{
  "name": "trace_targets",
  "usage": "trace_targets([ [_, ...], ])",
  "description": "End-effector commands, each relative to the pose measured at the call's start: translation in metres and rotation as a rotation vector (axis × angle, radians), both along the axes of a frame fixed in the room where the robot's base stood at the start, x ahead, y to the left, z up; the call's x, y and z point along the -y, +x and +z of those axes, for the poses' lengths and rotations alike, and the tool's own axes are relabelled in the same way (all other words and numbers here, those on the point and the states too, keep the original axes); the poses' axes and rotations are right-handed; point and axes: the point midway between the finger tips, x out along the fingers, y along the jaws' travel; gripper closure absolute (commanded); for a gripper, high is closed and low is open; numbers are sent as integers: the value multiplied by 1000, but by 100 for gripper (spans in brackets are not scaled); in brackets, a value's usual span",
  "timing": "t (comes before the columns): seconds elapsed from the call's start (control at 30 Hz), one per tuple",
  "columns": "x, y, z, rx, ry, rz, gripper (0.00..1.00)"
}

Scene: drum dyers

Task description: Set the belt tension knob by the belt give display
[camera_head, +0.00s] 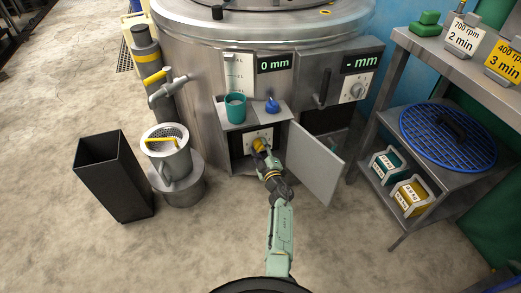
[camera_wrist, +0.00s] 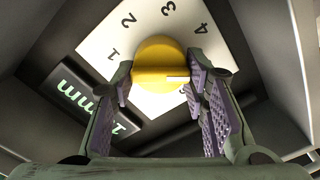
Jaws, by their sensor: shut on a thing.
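A pale line on the knob points right in that view. My gripper (camera_wrist: 160,92) has its two ridged fingers on either side of the knob, shut on it. Beside the plate, a dark display (camera_wrist: 72,92) shows green "mm"; its figures are partly hidden by the left finger. In the head view, the knob (camera_head: 259,144) and my gripper (camera_head: 263,151) are inside a low open compartment of the steel drum machine (camera_head: 205,75).
The compartment's grey door (camera_head: 315,165) hangs open to the right of my arm. Above are a shelf with a teal cup (camera_head: 235,108) and a blue knob (camera_head: 272,105), a "0 mm" display (camera_head: 274,63) and a "- mm" display (camera_head: 361,61). A black bin (camera_head: 115,178) stands left.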

Motion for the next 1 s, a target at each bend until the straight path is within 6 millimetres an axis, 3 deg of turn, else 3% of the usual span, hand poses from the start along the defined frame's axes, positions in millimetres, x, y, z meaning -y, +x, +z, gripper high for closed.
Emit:
trace_targets([
  [0.5, -1, 0, -3, 141, -431, -1, 87],
  [1.0, -1, 0, -3, 201, -617, -1, 87],
])
